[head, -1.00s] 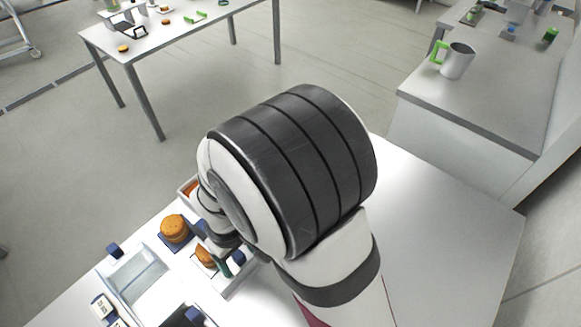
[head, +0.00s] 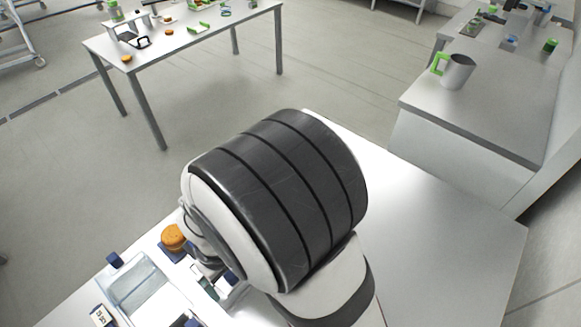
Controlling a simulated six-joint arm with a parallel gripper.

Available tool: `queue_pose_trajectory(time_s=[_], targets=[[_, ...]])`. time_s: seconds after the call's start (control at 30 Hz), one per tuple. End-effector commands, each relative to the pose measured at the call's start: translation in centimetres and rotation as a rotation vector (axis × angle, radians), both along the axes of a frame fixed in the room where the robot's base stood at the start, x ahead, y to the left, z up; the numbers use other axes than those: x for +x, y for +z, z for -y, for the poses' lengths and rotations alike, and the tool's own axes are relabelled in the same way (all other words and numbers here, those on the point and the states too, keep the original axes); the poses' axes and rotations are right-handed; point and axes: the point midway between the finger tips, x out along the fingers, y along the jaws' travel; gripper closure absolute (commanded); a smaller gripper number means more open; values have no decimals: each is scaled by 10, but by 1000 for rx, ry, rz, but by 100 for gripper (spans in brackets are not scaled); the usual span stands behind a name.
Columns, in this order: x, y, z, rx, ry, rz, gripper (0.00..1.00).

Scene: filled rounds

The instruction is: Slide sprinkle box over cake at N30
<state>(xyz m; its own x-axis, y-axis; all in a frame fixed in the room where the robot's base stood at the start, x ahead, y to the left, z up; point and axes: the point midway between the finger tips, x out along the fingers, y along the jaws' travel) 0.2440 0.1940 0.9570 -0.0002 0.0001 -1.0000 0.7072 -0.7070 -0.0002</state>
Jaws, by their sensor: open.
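A round brown cake (head: 173,237) sits on a dark blue base at the left of the near white table. A pale, see-through box or tray (head: 127,283) lies nearer the camera, and I cannot tell whether it is the sprinkle box. A small white label card (head: 103,315) with dark print stands at its left; its text is too small to read surely. My gripper (head: 207,278) is mostly hidden below my large dark-banded arm link. Only grey parts and a teal piece show, to the right of the cake and box. I see nothing held.
A dark blue block (head: 115,260) stands at the box's far corner, and another blue piece (head: 192,322) is at the bottom edge. The near table's right side (head: 440,240) is bare. A far table (head: 185,45) and a side counter with a grey mug (head: 458,71) stand apart.

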Motion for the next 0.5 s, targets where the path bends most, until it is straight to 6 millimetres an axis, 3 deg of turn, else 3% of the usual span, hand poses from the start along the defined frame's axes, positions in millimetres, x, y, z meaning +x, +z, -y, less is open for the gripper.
queue_pose_trajectory(time_s=[0.33, 0.5], targets=[[0, 1, 0, 1, 0, 1, 0], [1, 22, -1, 3, -1, 3, 0]])
